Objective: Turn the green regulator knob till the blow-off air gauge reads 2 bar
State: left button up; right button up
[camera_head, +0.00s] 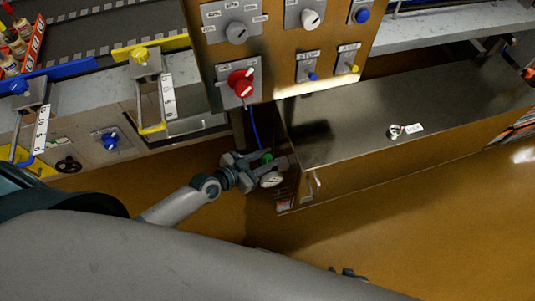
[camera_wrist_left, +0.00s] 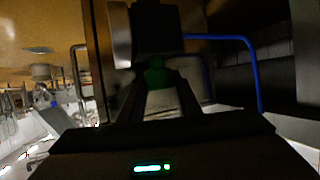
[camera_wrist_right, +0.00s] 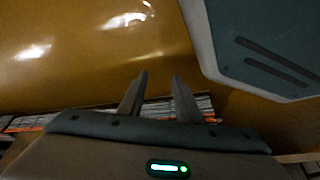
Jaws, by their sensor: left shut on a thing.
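The green regulator knob (camera_head: 267,158) sits on the regulator beside the metal cabinet, below the control panel. My left gripper (camera_head: 262,161) is shut on it. In the left wrist view the green knob (camera_wrist_left: 158,74) shows between the two dark fingers (camera_wrist_left: 160,90). The round white gauge (camera_head: 271,179) is just below the knob in the head view; its face is too small to read. In the left wrist view the gauge (camera_wrist_left: 120,35) shows edge-on, so its reading is hidden. My right gripper (camera_wrist_right: 156,88) is open and empty above the orange floor.
A blue air hose (camera_wrist_left: 240,42) curves off the regulator. The metal cabinet (camera_head: 400,95) stands to the right. The control panel (camera_head: 285,60) with a red knob (camera_head: 241,82) hangs above. A conveyor (camera_head: 100,30) is at upper left. The orange floor (camera_head: 400,230) is clear.

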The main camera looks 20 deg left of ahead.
pick_arm(q)
jog(key=n+t+y+p, duration=0.1)
jog(key=n+p, duration=0.1)
jog(key=p, duration=0.2)
jog(key=shift+r+y, duration=0.2)
jog(key=shift+y, duration=0.2)
pick_arm(e)
jog(key=w+a+r+t+y, duration=0.1)
jog(key=w+a+r+t, duration=0.2)
jog(key=a+r, duration=0.1)
pick_arm(q)
jog(key=n+y+p, duration=0.1)
jog(key=y+p, duration=0.1)
jog(key=p, duration=0.1)
jog(key=shift+d+n+t, duration=0.1)
jog(key=shift+n+t, duration=0.3)
jog(key=n+y+p, duration=0.2)
jog(key=y+p, duration=0.1)
jog(key=shift+f+n+t, duration=0.2)
jog(key=shift+n+t, duration=0.1)
jog(key=shift+n, duration=0.1)
pick_arm(e)
jog(key=s+d+f+g, duration=0.2)
jog(key=s+d, duration=0.1)
jog(key=s, duration=0.6)
jog(key=s+d+f+g+h, duration=0.1)
jog(key=s+d+f+g, duration=0.2)
jog(key=s, duration=0.7)
jog(key=shift+d, duration=0.8)
